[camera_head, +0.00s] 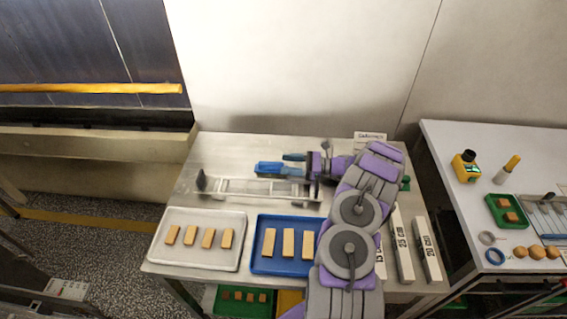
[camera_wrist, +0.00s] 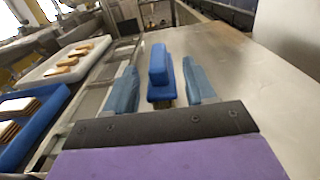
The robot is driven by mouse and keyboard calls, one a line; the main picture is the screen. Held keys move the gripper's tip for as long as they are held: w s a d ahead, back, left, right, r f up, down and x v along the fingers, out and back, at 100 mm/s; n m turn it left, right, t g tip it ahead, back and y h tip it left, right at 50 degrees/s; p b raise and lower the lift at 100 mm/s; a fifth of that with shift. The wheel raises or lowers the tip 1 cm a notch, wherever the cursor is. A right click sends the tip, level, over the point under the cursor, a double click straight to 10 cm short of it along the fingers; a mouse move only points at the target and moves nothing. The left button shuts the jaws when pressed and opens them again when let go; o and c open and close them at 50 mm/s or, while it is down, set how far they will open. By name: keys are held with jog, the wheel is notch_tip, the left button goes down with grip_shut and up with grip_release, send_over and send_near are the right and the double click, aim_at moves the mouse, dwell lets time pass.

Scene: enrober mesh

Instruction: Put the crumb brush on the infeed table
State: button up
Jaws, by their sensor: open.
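The crumb brush, a blue block-like piece (camera_head: 268,169), lies on the steel table (camera_head: 225,150) near its back, left of my gripper (camera_head: 294,163). In the wrist view the blue brush (camera_wrist: 158,66) shows between the two blue-grey fingers of my gripper (camera_wrist: 159,72). The fingers are open, with a gap on each side of the brush. Its near end reaches back between the fingers towards the palm. I cannot tell which table is the infeed table; a label at the steel table's back edge is too small to read.
A metal rail frame (camera_head: 255,189) lies just in front of the brush. A pale tray (camera_head: 200,256) and a blue tray (camera_head: 268,221) hold brown bars. Long marked bars (camera_head: 402,250) lie at the right. A white table (camera_head: 460,215) with small items stands further right.

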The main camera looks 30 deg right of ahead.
jog(key=p+v, duration=0.1)
jog(key=v, duration=0.4)
jog(key=shift+r, duration=0.1)
dwell(0.3)
